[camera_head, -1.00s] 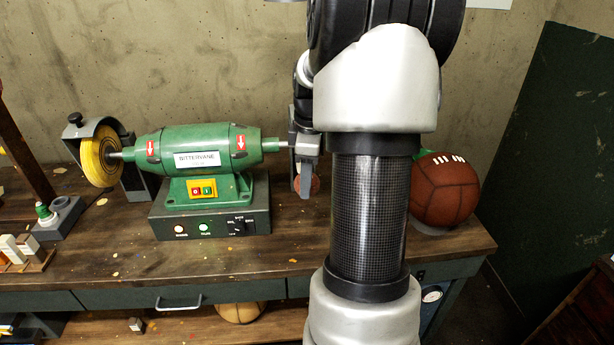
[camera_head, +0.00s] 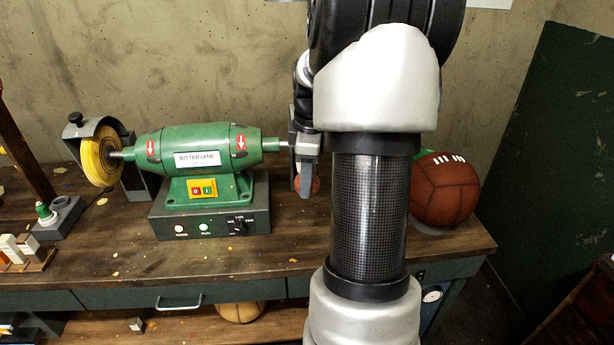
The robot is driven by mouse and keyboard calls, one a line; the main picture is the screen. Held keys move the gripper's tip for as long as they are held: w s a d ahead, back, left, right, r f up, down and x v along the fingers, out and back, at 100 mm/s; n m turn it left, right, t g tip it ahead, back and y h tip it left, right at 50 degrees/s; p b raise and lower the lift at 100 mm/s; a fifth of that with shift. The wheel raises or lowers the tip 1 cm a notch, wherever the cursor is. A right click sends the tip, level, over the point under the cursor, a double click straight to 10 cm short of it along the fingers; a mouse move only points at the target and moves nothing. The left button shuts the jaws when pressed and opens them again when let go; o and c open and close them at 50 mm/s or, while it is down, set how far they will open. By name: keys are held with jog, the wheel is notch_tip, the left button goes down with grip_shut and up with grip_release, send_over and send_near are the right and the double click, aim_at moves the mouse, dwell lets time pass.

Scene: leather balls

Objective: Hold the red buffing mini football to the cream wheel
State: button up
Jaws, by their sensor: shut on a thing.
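My gripper (camera_head: 306,178) is at the right end of the green buffing machine (camera_head: 203,155), near its shaft, and points down. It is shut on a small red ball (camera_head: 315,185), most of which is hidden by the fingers. This looks like the red mini football. A yellow wheel (camera_head: 97,156) is on the machine's left shaft, under a grey guard. No cream wheel can be made out; the right end of the shaft runs behind my gripper and arm, so contact there cannot be told.
A large brown ball with white lacing (camera_head: 445,188) rests on the bench's right end. The machine's control box (camera_head: 212,222) has lit lamps and a dial. Small blocks (camera_head: 18,248) and a grey fixture (camera_head: 60,216) are at left. The bench front (camera_head: 130,268) is mostly clear.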

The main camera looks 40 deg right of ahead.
jog(key=shift+w+d+r, duration=0.15)
jog(key=shift+w, duration=0.1)
jog(key=shift+s+a+f+b, duration=0.4)
jog(key=shift+s+f+b, duration=0.1)
jog(key=shift+s, duration=0.15)
jog(key=shift+s+a+f+b, duration=0.25)
jog(key=shift+s+a, duration=0.2)
jog(key=shift+s, duration=0.3)
jog(key=shift+s+a+f+b, duration=0.3)
jog(key=shift+s+a, duration=0.15)
jog(key=shift+s, duration=0.25)
jog(key=shift+s+a+f+b, duration=0.25)
jog(key=shift+s+a, duration=0.2)
jog(key=shift+s, duration=0.3)
